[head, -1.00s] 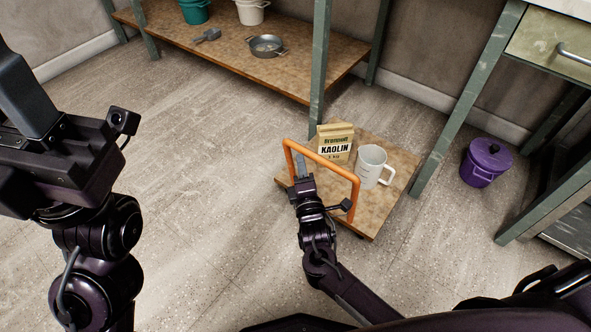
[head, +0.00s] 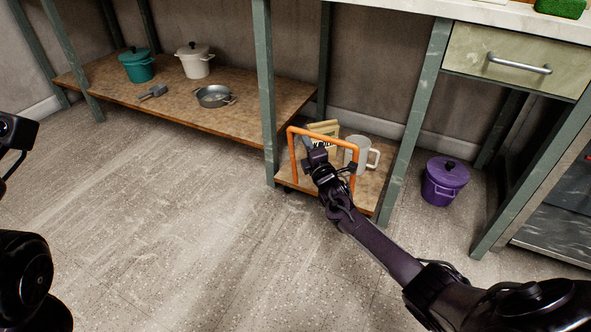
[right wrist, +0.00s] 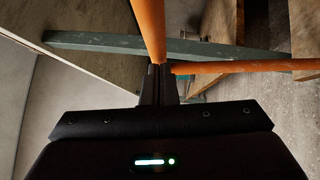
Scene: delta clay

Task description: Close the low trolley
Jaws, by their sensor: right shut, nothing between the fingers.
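The low trolley (head: 371,188) is a wooden board with an upright orange handle (head: 322,136) at its front. It stands low between two green table legs, mostly under the worktop. A kaolin bag (head: 331,128) and a white mug (head: 364,150) stand on it, partly hidden by the handle and my arm. My right gripper (head: 307,144) is shut and empty at the handle's left part. In the right wrist view its fingertips (right wrist: 160,70) are against or very close to the orange handle (right wrist: 150,25). Of my left arm only parts show at the left edge; its fingers are out of frame.
A purple pot (head: 444,182) stands on the floor right of the right green leg (head: 411,125). The left green leg (head: 266,100) is beside the trolley. A low shelf (head: 110,92) holds pots and a pan. The floor in front is clear.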

